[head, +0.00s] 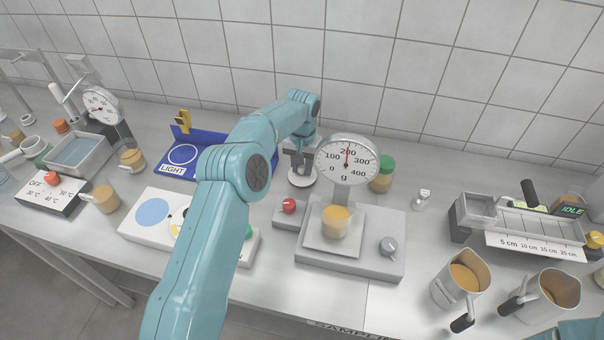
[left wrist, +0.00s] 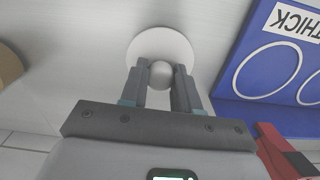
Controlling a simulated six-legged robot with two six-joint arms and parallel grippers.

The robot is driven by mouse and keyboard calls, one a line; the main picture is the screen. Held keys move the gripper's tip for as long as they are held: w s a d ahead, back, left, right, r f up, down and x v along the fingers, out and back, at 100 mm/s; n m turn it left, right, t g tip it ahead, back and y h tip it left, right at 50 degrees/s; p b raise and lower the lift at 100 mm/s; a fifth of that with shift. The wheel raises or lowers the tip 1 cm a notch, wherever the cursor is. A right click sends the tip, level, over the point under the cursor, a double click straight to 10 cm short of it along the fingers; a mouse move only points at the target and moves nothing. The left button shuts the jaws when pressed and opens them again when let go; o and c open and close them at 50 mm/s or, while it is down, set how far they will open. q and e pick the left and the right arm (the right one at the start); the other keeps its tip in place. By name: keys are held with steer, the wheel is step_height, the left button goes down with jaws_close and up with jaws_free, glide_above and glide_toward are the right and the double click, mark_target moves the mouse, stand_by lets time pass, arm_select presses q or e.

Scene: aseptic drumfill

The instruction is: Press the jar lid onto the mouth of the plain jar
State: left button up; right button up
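The jar lid is a white disc (head: 302,180) with a grey ball knob. It lies below my left gripper (head: 301,158), behind and left of the dial scale. In the left wrist view the lid (left wrist: 162,47) is beyond the fingertips. My left gripper (left wrist: 160,77) has one finger on each side of the knob, closed up to it with no clear gap. What is under the lid is hard to see. An open jar with amber contents (head: 335,220) stands on the scale pan. I cannot tell whether it is the plain jar. My right gripper is out of view.
The dial scale (head: 347,165) stands close right of my left gripper. A green-lidded jar (head: 384,176) is behind it. A blue board (head: 215,146) lies left. Two steel jugs (head: 461,277) (head: 541,296) stand front right. The bench right of the scale has some free room.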

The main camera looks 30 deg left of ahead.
mark_target(302, 166)
arm_select(q)
steer(key=shift+w, duration=0.1)
steer(key=shift+r, duration=0.25)
steer(key=shift+r+p, duration=1.85)
steer(key=shift+r, duration=0.4)
